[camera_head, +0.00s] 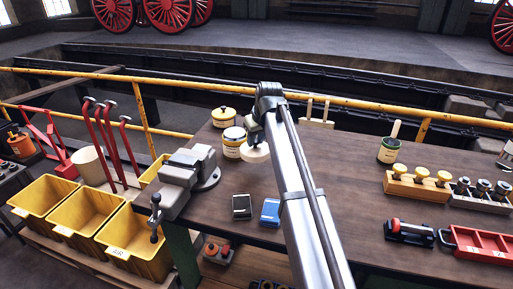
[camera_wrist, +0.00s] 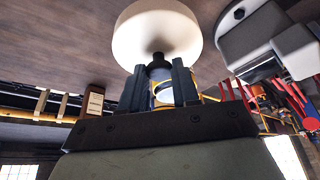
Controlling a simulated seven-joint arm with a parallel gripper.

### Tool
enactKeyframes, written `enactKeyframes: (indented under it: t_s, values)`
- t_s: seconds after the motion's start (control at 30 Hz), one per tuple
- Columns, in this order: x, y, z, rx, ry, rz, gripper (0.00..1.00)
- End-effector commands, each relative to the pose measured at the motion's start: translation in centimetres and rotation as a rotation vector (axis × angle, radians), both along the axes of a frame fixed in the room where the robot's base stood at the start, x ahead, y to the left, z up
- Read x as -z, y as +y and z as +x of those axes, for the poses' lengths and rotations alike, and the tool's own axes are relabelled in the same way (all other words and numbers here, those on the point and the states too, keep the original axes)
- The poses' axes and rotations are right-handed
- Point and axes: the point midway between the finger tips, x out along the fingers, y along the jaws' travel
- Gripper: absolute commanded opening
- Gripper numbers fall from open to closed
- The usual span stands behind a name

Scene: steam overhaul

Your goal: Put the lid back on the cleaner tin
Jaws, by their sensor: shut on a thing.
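My gripper (camera_wrist: 159,76) is shut on the dark knob of a cream round disc, which looks like the lid (camera_wrist: 157,32). In the head view, the lid (camera_head: 255,153) hangs below my gripper (camera_head: 254,137), above the bench and just right of an open-looking tin (camera_head: 233,146) with a pale top and a yellow-and-white label. The lid is apart from the bench; whether its edge touches that tin I cannot tell. Part of a labelled tin (camera_wrist: 162,96) shows between my fingers in the wrist view.
A grey vise (camera_head: 188,175) stands left of the tins. A dark box (camera_head: 241,207) and a blue box (camera_head: 270,212) lie in front. The bench right of my arm has free room.

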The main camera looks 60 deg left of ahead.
Motion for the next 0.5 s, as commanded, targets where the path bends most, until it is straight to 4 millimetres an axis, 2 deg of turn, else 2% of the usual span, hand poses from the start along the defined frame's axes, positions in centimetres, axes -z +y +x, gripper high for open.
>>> enactKeyframes:
  t_s: [0.17,0.27,0.5]
  values:
    - [-1.2,1.0,-1.7,-0.021,-0.001,0.005,0.00]
    - [-2.3,3.3,-2.3,-0.034,-0.003,0.010,0.00]
    - [-5.5,10.7,-2.6,-0.055,-0.012,0.015,0.00]
